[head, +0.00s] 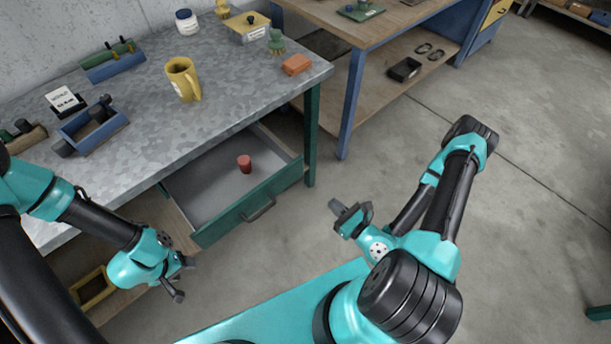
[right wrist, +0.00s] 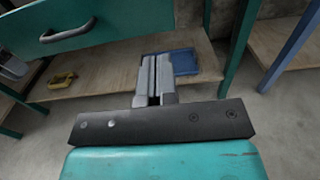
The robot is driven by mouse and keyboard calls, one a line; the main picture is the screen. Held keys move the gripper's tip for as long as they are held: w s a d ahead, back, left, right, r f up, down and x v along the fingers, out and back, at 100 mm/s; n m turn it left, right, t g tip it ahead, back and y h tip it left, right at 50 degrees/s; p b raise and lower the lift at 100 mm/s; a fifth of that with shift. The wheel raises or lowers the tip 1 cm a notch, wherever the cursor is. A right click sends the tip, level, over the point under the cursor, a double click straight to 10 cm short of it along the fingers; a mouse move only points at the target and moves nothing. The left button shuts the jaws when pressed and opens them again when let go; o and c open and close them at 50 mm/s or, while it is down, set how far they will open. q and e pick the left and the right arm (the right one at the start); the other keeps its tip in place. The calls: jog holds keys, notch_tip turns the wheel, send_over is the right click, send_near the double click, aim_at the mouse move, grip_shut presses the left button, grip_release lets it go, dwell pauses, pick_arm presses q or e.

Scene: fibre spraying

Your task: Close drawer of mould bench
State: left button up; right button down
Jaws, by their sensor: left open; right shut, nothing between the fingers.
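The mould bench (head: 225,85) has a mottled grey metal top and green legs. Its drawer (head: 250,206) is pulled out, with a green front and a dark bar handle (head: 259,209). A small red cup-like item (head: 244,164) stands inside the drawer. My right gripper (head: 343,211) is shut and empty, in the air to the right of the drawer front, apart from the handle. The right wrist view shows the drawer handle (right wrist: 68,31) at the upper left, beyond the shut fingers (right wrist: 154,80). My left gripper (head: 183,280) is open and empty, in front of the bench, left of the drawer.
The bench top holds a yellow mug (head: 182,79), a red block (head: 296,65), a blue tray (head: 92,125) and several other items. A blue-legged table (head: 365,40) stands behind right. The lower shelf holds a yellow tray (head: 93,289) and a blue one (right wrist: 184,62).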

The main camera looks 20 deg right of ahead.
aim_at(298, 171)
dwell(0.3)
jog(key=shift+x, duration=7.05)
jog(key=shift+a, duration=0.1)
